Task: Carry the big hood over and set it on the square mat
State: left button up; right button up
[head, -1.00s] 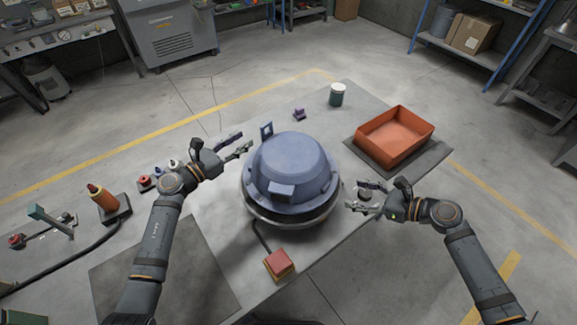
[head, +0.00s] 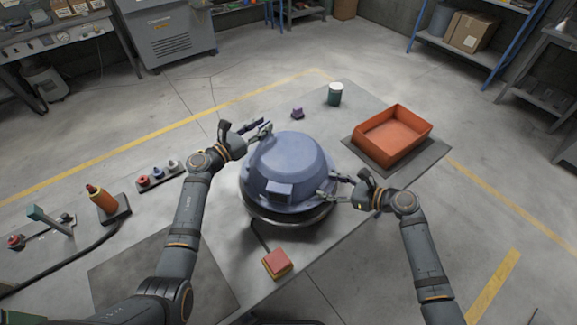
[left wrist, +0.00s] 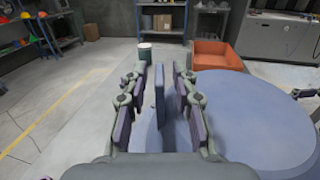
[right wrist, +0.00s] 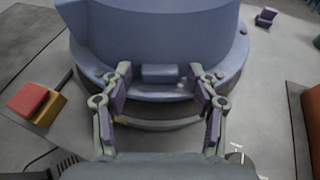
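The big blue hood (head: 290,163) sits on a round metal base in the middle of the table. The bare dark square mat (head: 150,268) lies at the table's near left, partly behind my left arm. My left gripper (head: 264,131) is at the hood's far left side; in the left wrist view its open fingers stand either side of an upright blue tab (left wrist: 159,97), with gaps showing. My right gripper (head: 328,194) is at the hood's right rim; in the right wrist view its open fingers flank a small blue rim lug (right wrist: 160,73). I cannot tell whether they touch it.
An orange tray (head: 394,134) stands on another dark mat at the right. A red and yellow block (head: 277,263) lies near the front edge. A green jar (head: 335,94) and small purple piece (head: 297,112) are behind the hood. An orange bottle (head: 101,198) stands left.

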aim_at(320, 173)
pick_arm(q)
grip_shut()
pick_arm(e)
jog(key=c, duration=0.5)
pick_arm(q)
jog(key=shift+a, duration=0.1)
pick_arm(e)
grip_shut()
pick_arm(q)
jog(key=shift+w+r, duration=0.1)
jog(key=shift+r, duration=0.05)
pick_arm(e)
jog(key=shift+w+r, duration=0.1)
jog(key=shift+r, duration=0.1)
